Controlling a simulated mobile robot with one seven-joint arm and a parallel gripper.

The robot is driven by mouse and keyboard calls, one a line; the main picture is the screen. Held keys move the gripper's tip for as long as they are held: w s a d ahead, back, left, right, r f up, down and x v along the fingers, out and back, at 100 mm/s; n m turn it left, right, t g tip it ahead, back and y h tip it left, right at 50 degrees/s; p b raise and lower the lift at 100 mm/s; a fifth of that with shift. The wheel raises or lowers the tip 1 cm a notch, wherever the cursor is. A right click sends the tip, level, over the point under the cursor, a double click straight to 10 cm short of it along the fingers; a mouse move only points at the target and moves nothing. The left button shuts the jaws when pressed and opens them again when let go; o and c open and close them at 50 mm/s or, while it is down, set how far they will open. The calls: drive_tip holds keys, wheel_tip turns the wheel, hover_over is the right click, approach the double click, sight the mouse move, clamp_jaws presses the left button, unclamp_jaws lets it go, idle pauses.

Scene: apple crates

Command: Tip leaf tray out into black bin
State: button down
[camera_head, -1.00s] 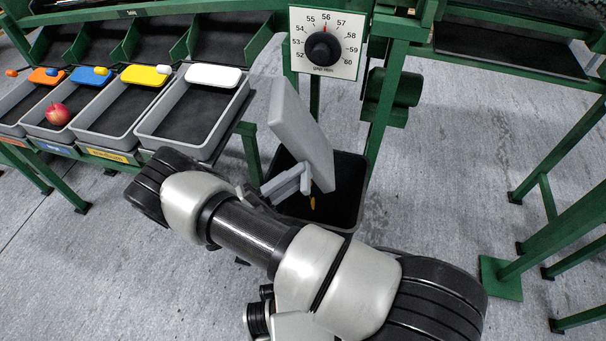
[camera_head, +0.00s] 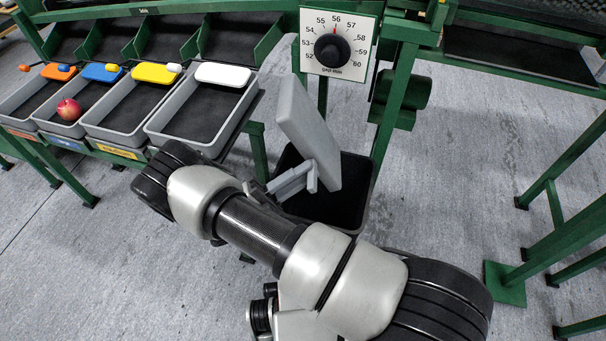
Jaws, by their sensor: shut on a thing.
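The leaf tray (camera_head: 308,128) is grey and held steeply tilted, nearly on edge, over the black bin (camera_head: 358,203). Its underside or outer face is toward me, so its inside is hidden. My gripper (camera_head: 308,178) is shut on the tray's lower part. The black bin stands on the floor below, with its opening partly covered by the tray and my arm. I see no leaves in the visible part of the bin.
Several grey crates (camera_head: 158,141) with coloured tabs stand in a row at left; one holds a red apple (camera_head: 69,109). A dial panel (camera_head: 338,45) is behind the bin. Green frame legs (camera_head: 396,105) stand close right of it.

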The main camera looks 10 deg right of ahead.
wheel_tip(320, 180, up, 6)
drive_tip(key=m+g+y+p, duration=0.2)
drive_tip(key=m+y+p, duration=0.2)
drive_tip(key=y, duration=1.7)
drive_tip(key=m, duration=0.3)
drive_tip(key=shift+g+p, duration=0.3)
